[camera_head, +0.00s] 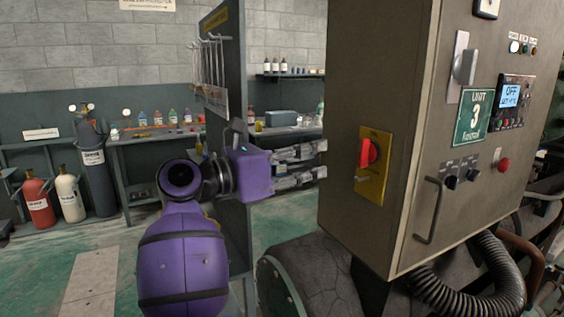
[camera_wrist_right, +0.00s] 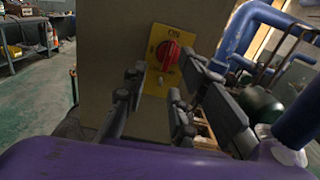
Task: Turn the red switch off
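The red switch (camera_head: 368,153) is a rotary knob on a yellow plate (camera_head: 372,190), fixed to the side of the grey-brown control cabinet. In the right wrist view the red switch (camera_wrist_right: 168,55) sits on the yellow plate (camera_wrist_right: 155,84) below the letters "ON", its handle roughly upright. My right gripper (camera_head: 322,159) is open and empty, its fingers pointing at the switch side of the cabinet. It is apart from the switch. In the right wrist view its fingers (camera_wrist_right: 163,78) spread to either side of the plate. My left gripper is not in view.
The cabinet's front (camera_head: 468,150) has a handle (camera_head: 430,210), a green Unit 3 sign (camera_head: 472,117), a display and knobs. A black corrugated hose (camera_head: 470,295) and a tank lie below. A dark panel (camera_head: 232,100) stands behind my arm. Gas cylinders (camera_head: 68,195) and benches are farther back.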

